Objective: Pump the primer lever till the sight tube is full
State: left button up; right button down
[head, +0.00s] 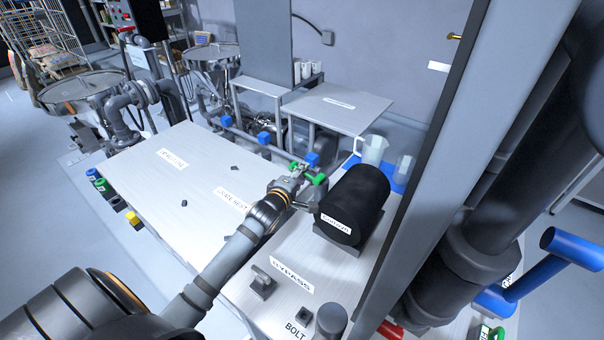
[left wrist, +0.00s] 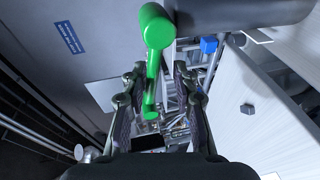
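A green lever (left wrist: 153,70) with a thick round knob shows in the left wrist view, between the two fingers of my left gripper (left wrist: 160,105). The fingers are spread, and I see a gap on both sides of the lever. In the head view, green handle parts (head: 319,179) show just beyond my left gripper (head: 300,187), beside the black cylinder (head: 356,203). My left wrist partly hides the lever's mount. I cannot tell from a label whether this is the primer lever. I cannot make out the sight tube or its level. My right gripper is out of view.
The black cylinder stands close to the right of my left gripper. A grey post (head: 440,160) rises farther right. A clear jug (head: 374,150) stands behind the cylinder. Blue valve handles (head: 264,138) line a pipe at the back. The pale bench top (head: 165,185) is mostly clear.

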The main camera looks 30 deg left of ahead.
pick_arm(q)
jog(key=shift+f, duration=0.1)
jog(key=v, duration=1.2)
dwell(0.4)
